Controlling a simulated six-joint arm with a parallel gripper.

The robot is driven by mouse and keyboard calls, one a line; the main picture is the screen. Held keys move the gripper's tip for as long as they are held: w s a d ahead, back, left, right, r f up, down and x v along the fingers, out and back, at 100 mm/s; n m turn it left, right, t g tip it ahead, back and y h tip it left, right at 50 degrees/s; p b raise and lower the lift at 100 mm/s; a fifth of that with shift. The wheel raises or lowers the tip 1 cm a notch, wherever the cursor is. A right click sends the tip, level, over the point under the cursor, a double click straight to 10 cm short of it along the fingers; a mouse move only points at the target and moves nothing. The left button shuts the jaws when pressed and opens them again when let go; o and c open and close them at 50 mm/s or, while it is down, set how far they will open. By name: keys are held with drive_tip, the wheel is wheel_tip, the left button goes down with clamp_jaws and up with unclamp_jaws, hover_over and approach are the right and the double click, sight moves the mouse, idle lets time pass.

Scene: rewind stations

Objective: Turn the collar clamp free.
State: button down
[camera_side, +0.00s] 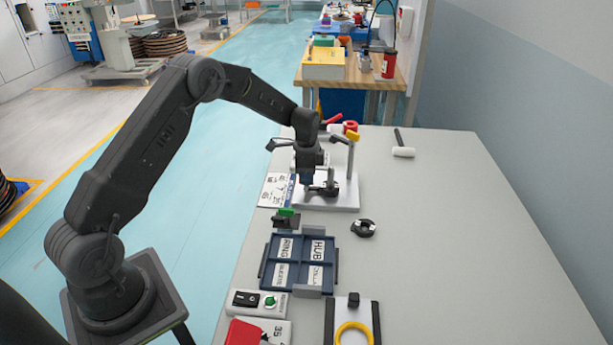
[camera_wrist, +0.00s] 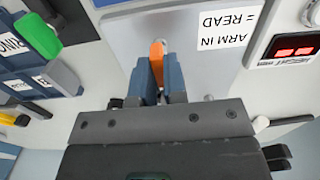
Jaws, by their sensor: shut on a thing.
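In the side view my gripper (camera_side: 306,184) points down at the white station plate (camera_side: 340,204). A dark round part with an arm (camera_side: 329,188), perhaps the collar clamp, sits on that plate just right of the fingers. In the wrist view my gripper (camera_wrist: 159,85) has its blue-grey fingers close together on a narrow orange piece (camera_wrist: 157,52). The orange piece sticks out beyond the fingertips over the grey plate. Its lower end is hidden between the fingers, and I cannot tell whether it belongs to the clamp.
A loose black collar-like part (camera_side: 363,228) lies on the table. Nearby are a blue labelled tray (camera_side: 298,262), a green-topped block (camera_side: 287,216) and a switch box (camera_side: 257,302). The table's right side is mostly clear.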

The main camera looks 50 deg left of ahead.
drive_tip(key=n, duration=0.8)
drive_tip(key=shift+n, duration=0.3)
drive_tip(key=n, duration=0.4)
drive_tip(key=shift+n, duration=2.5)
drive_tip(key=c, duration=1.2)
unclamp_jaws()
